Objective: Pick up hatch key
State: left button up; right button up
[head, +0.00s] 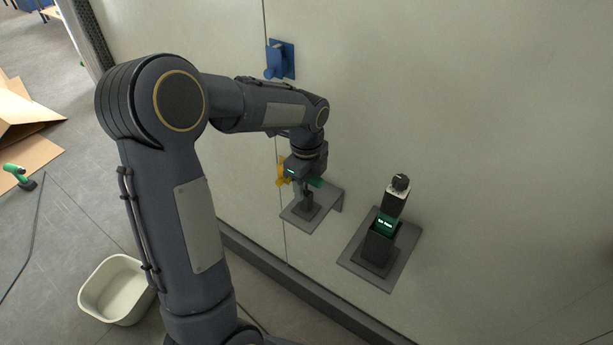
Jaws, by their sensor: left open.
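My left gripper (306,187) points down over a small grey wall shelf (328,207) and is open. A small dark stand (308,209) is on that shelf, right under my fingers. A yellow piece (282,174) shows to the left of the gripper and a green piece (319,183) to its right. The gripper covers much of this spot. I cannot tell which of these parts is the hatch key, or whether the fingers touch it. My right gripper is not in view.
A second wall shelf (401,260) to the right holds a black dock (377,248) with a green display and a black-and-white device (397,197). A blue bracket (281,60) is on the wall above. A white bin (117,289), cardboard (30,120) and a green drill (18,175) are on the floor.

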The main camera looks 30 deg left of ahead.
pick_arm(q)
grip_shut()
dwell(0.3)
notch_tip(320, 180, up, 10)
jog(key=shift+r+b, duration=0.1)
jog(key=shift+b, duration=0.25)
